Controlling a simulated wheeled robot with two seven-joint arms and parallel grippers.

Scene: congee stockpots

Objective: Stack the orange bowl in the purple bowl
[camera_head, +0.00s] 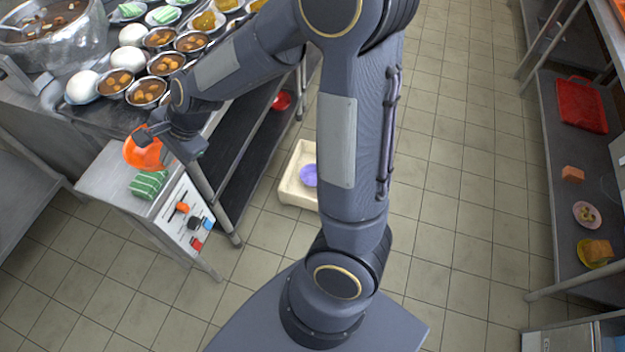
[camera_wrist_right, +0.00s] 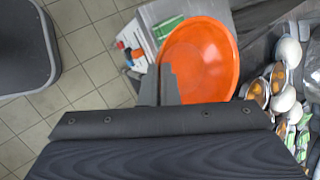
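The orange bowl (camera_head: 141,154) is at the left of the head view, over the end of the counter. In the right wrist view the orange bowl (camera_wrist_right: 208,60) shows its open inside. My right gripper (camera_head: 158,143) is at the bowl's edge. In the wrist view its fingers (camera_wrist_right: 159,87) are close together, one on each side of the rim, and look shut on it. The purple bowl (camera_head: 309,175) sits low in a beige tray (camera_head: 285,190) on the floor, partly hidden by my arm. My left gripper is not in view.
A counter with a large stockpot (camera_head: 50,45), several small filled bowls and white round items is at the left. A green striped item (camera_head: 148,184) lies near the orange bowl. A red bowl (camera_head: 282,101) is on the lower shelf. Tiled floor is open around the tray.

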